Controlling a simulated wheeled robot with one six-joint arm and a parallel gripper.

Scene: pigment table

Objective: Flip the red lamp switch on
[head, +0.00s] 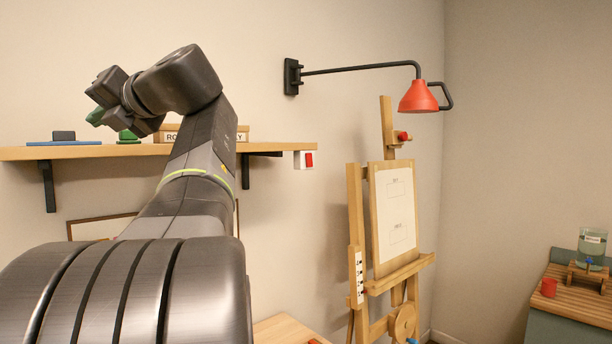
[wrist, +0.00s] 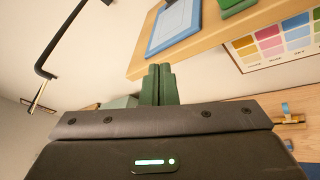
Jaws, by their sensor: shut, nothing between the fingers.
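The red lamp (head: 418,97) hangs from a black wall arm in the head view. I cannot tell the rocker's position. My gripper (head: 95,117) is at the upper left in the head view, in front of the shelf's left part and far left of the switch. In the wrist view its green fingers (wrist: 158,84) are together and empty, close to the shelf edge. The switch is not visible in the wrist view.
The wooden shelf (head: 55,153) holds a blue tray (wrist: 174,27) and a green block (wrist: 238,8). A colour chart (wrist: 280,38) shows beyond the shelf in the wrist view. An easel (head: 353,205) stands right of the switch.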

